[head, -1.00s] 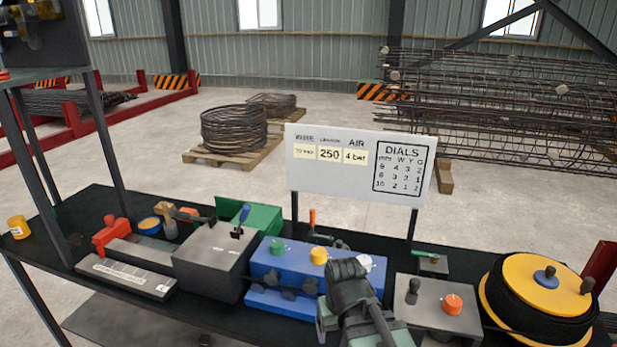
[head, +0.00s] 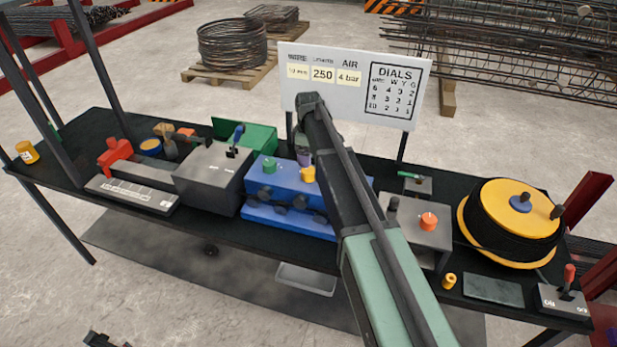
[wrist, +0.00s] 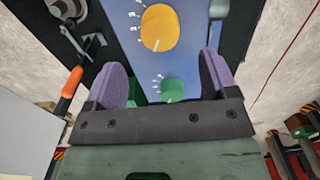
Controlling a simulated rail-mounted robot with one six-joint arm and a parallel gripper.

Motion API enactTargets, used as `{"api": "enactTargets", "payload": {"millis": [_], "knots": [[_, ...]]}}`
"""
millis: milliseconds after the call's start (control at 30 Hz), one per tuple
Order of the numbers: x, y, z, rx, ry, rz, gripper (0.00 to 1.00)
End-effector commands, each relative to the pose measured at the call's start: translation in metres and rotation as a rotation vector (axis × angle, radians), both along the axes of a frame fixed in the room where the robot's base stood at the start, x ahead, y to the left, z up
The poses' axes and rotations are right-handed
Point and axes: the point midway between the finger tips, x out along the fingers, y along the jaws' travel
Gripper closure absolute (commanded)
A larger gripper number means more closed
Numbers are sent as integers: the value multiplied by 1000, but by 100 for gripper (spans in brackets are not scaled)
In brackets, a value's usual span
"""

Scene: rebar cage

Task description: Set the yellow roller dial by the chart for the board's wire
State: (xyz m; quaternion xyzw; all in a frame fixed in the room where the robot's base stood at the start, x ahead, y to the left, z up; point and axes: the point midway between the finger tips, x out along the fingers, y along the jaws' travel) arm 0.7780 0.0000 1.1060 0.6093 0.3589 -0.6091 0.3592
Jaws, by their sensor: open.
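The yellow dial (head: 308,174) is on top of the blue machine (head: 255,188); in the wrist view the yellow dial (wrist: 159,27) has a white pointer line at its lower edge and white ticks beside it. The green dial (head: 269,167) is next to it; in the wrist view this green dial (wrist: 172,90) lies between the fingers. My gripper (wrist: 163,78) is open and empty above the machine, the yellow dial beyond its purple fingertips. The white board (head: 350,85) appears to read wire 10 mm. Its DIALS chart (head: 391,93) lists columns W, Y, G; digits are blurry. My arm hides the white dial.
Left of the machine stands a grey box (head: 212,178) with a blue lever. Right of it are a grey box with an orange knob (head: 428,221) and a yellow cable reel (head: 518,222).

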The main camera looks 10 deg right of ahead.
Motion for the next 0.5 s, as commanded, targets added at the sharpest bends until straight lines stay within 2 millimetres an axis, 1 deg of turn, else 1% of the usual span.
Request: {"api": "enactTargets", "payload": {"millis": [33, 200, 333, 500], "knots": [[0, 0, -24, 0, 0, 0, 21], [0, 0, -64, 0, 0, -1, 21], [0, 0, -78, 0, 0, -1, 21], [0, 0, -76, 0, 0, -1, 21]]}}
